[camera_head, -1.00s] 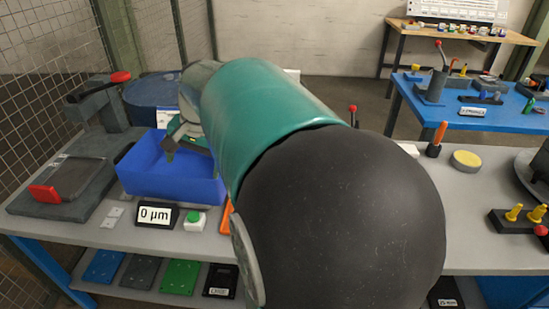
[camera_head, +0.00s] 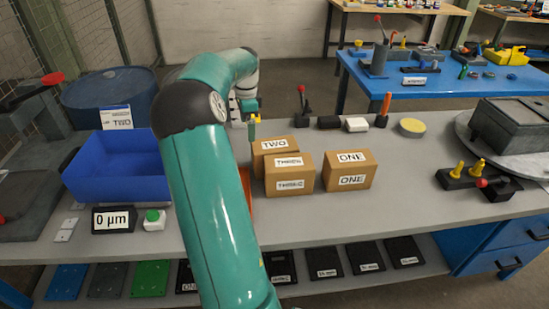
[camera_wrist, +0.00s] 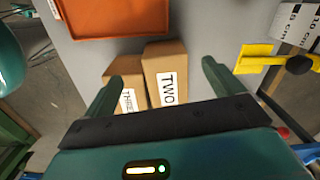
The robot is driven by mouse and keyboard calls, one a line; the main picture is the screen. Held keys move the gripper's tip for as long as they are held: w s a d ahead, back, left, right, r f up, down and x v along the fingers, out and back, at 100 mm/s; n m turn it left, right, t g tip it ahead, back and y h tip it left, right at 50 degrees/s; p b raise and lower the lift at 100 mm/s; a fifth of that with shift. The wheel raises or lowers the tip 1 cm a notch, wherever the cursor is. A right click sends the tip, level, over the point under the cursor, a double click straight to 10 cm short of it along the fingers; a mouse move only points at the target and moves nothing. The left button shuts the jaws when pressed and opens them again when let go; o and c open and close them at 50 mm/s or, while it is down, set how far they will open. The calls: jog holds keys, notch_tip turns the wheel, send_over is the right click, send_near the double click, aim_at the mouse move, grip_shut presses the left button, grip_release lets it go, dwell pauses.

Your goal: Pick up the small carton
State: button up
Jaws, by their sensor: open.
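Three brown cartons with white labels stand grouped on the grey bench: carton TWO (camera_head: 268,164) at the back left, carton THREE (camera_head: 289,173) in front of it, and carton ONE (camera_head: 349,170) to the right. They look similar in size, and I cannot tell which is the small one. TWO is partly hidden behind THREE. My gripper (camera_wrist: 162,73) is open and empty. In the wrist view, its fingers appear on either side of THREE (camera_wrist: 127,88) and TWO (camera_wrist: 168,72), with no clear contact. In the head view, it hangs above and behind TWO.
A blue bin (camera_head: 118,170) stands left of my arm. An orange tray (camera_wrist: 112,16) lies beside the cartons. A lever (camera_head: 303,101), dark and white blocks, and a turntable with a dark box (camera_head: 512,125) stand to the right.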

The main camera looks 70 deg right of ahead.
aim_at(257, 156)
jog(key=shift+s+d+f+m, duration=0.3)
jog(key=shift+s+d, duration=0.1)
jog(key=shift+d, duration=0.15)
jog(key=shift+s+d+f+m, duration=0.2)
jog(key=shift+s+d+f, duration=0.15)
jog(key=shift+d, duration=0.15)
jog(key=shift+s+d+f, duration=0.1)
jog(key=shift+f, duration=0.15)
notch_tip(257, 156, down, 13)
jog(key=shift+s+f, duration=0.1)
jog(key=shift+f, duration=0.05)
jog(key=c, duration=0.9)
jog(key=shift+c, duration=1.1)
notch_tip(257, 156, up, 18)
